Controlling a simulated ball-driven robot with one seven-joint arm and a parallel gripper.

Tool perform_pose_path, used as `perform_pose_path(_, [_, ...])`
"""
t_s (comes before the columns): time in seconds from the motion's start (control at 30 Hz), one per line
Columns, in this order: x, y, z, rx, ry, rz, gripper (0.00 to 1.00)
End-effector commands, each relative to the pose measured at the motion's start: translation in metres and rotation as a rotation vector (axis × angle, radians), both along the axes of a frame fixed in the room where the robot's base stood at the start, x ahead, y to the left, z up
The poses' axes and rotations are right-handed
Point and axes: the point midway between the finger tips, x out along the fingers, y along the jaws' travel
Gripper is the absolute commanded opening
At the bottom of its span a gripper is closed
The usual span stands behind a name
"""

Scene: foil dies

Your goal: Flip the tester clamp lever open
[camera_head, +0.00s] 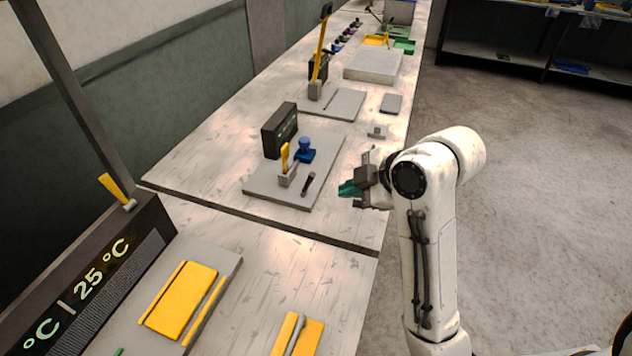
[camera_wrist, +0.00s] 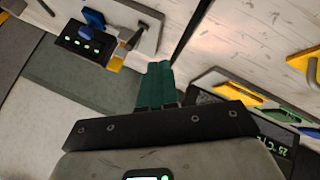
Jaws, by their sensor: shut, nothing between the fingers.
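A grey plate (camera_head: 262,187) on the bench carries a black box (camera_head: 279,131), a small clamp with a yellow lever (camera_head: 285,156) and a blue knob-like part (camera_head: 305,150). The lever stands roughly upright on a pale block. My gripper (camera_head: 349,188), with green fingers, is shut and empty. It is right of the plate, apart from the lever. In the wrist view my gripper's fingers (camera_wrist: 156,74) are together. The black box (camera_wrist: 82,44), the blue part (camera_wrist: 93,19) and the yellow lever (camera_wrist: 115,64) show at upper left.
A dark handle-like piece (camera_head: 308,183) lies on the plate. Farther back stands a tall yellow-levered press (camera_head: 320,52). At front left is a heater-like unit reading 25 °C (camera_head: 92,277) with a yellow lever (camera_head: 115,188). A yellow pad (camera_head: 180,299) lies nearby. Open floor is at right.

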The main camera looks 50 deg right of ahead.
Motion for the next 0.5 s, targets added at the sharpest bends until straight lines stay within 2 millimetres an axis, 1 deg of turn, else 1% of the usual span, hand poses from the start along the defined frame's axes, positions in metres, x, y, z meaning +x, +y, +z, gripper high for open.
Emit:
perform_pose_path(0.17, [0.011, 0.001, -0.013, 0.003, 0.004, 0.0, 0.0])
perform_pose_path(0.5, [0.055, 0.002, -0.06, 0.001, 0.005, 0.001, 0.0])
